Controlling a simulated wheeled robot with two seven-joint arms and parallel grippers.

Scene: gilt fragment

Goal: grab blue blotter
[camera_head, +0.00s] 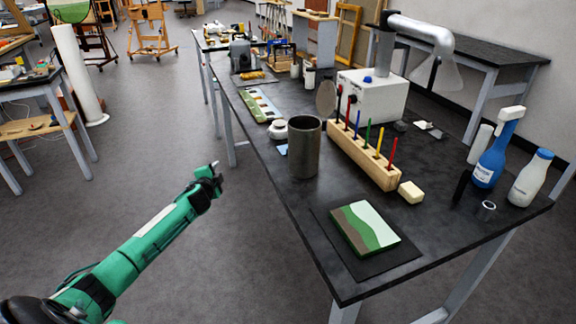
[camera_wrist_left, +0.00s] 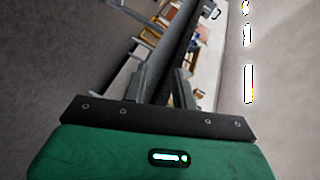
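A small flat light-blue piece (camera_head: 282,149), which looks like the blue blotter, lies on the black table (camera_head: 262,163). It is left of a dark grey cylinder (camera_head: 305,150), which may hide part of it. My left gripper (camera_head: 214,174) is over the floor, left of the table and apart from the blue piece. In the left wrist view its two fingers (camera_wrist_left: 163,82) stand apart with nothing between them. The blue piece cannot be made out in that view. My right gripper is not in view.
A white jar (camera_head: 278,130) stands close behind the blue piece. A wooden rack (camera_head: 362,155) with coloured sticks is right of the cylinder. A painted green panel (camera_head: 365,227) lies on a dark mat at the front. Bottles (camera_head: 492,160) stand at the right.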

